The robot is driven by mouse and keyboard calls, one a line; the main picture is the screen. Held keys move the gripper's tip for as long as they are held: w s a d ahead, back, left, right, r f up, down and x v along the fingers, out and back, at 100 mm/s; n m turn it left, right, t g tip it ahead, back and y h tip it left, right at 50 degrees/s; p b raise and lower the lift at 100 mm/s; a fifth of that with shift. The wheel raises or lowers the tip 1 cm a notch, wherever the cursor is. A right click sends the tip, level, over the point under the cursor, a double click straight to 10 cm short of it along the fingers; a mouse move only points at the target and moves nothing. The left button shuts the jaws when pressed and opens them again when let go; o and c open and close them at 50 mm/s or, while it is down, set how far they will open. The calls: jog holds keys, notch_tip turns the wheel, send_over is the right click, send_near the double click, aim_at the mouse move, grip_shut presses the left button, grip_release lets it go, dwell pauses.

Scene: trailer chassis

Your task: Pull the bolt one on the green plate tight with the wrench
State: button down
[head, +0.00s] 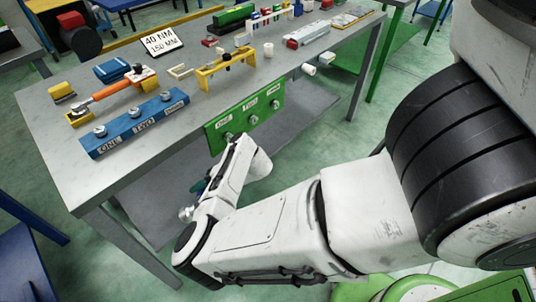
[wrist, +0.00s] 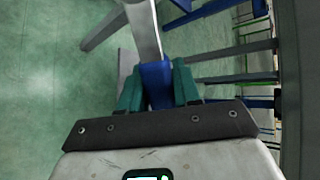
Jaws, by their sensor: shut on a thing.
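The green plate (head: 240,121) hangs on the table's front edge, with several labels and a bolt under each. Bolt one (head: 228,136) is at its left end, under the ONE label, close above my arm. My gripper (head: 199,188) is low in front of the table, below and left of the plate. In the wrist view my gripper (wrist: 158,88) has its green fingers shut on the blue handle of a wrench (wrist: 155,75). Its grey metal shaft (wrist: 145,32) runs up out of the picture. The wrench is mostly hidden in the head view, and its working end is not clear.
A blue block (head: 134,125) with labelled bolts lies on the grey table (head: 60,150). An orange-handled tool (head: 108,91) rests on yellow supports behind it. A sign (head: 162,40) reads 40 NM, 150 MM. A yellow frame (head: 226,66) stands above the plate. Floor before the table is free.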

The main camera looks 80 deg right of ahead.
jog(key=s+d+r+m+t+h+b, duration=0.1)
jog(key=s+d+m+t+h+b, duration=0.1)
jog(key=s+d+m+h, duration=0.3)
jog(key=s+d+r+m+t+h+b, duration=0.1)
jog(key=s+d+m+t+h+b, duration=0.1)
jog(key=s+d+m+h, duration=0.3)
jog(key=s+d+h+b, duration=0.1)
jog(key=s+d+h, duration=0.2)
jog(key=s+d, duration=0.4)
jog(key=shift+s+d+r+h, duration=0.3)
jog(key=shift+d, duration=1.25)
jog(key=shift+b+x, duration=1)
jog(key=shift+x, duration=2.25)
jog(key=shift+x, duration=0.75)
jog(key=shift+w+a, duration=0.1)
